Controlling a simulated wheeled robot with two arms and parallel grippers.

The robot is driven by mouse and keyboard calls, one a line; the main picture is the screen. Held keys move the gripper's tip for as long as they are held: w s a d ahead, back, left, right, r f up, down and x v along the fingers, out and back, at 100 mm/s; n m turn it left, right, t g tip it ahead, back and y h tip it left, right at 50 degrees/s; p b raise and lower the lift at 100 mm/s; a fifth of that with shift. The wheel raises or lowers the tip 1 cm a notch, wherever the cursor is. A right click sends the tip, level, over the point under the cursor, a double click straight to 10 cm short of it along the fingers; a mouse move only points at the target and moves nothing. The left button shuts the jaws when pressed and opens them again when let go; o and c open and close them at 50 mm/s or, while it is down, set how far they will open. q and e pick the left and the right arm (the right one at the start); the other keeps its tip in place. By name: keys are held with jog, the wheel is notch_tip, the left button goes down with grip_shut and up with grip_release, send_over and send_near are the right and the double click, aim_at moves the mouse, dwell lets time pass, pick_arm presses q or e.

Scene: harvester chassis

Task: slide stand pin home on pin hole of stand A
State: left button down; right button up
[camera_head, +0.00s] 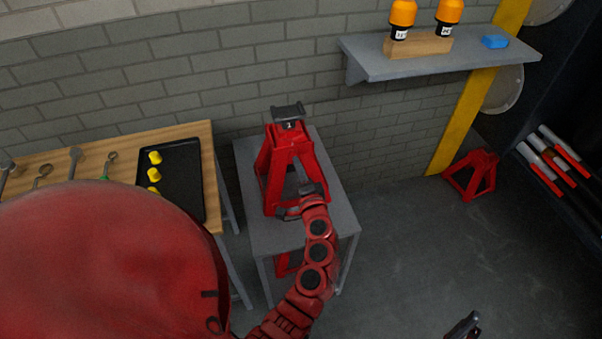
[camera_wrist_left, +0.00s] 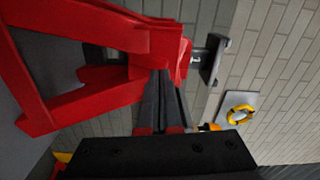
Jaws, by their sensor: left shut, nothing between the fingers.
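A red jack stand (camera_head: 290,160) with a dark grey saddle (camera_head: 288,112) stands upright on a small grey table (camera_head: 262,238); I take it for stand A. It fills the upper left of the left wrist view (camera_wrist_left: 75,105), with its saddle post (camera_wrist_left: 205,58) pointing right. I cannot make out the stand pin or pin hole. My right gripper (camera_head: 465,326) barely shows at the bottom edge.
Part of another red stand (camera_head: 284,264) shows below the tabletop, and one more (camera_head: 470,174) stands on the floor. A wooden bench (camera_head: 205,150) with a black tray (camera_head: 182,185) and tools is at left. A wall shelf (camera_head: 440,62) holds bottles.

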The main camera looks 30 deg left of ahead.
pick_arm(q)
jog(key=shift+x, duration=0.8)
jog(key=shift+a, duration=0.1)
jog(key=shift+w+a, duration=0.15)
jog(key=shift+w, duration=0.05)
jog(key=shift+b+v, duration=0.4)
jog(key=shift+v, duration=1.65)
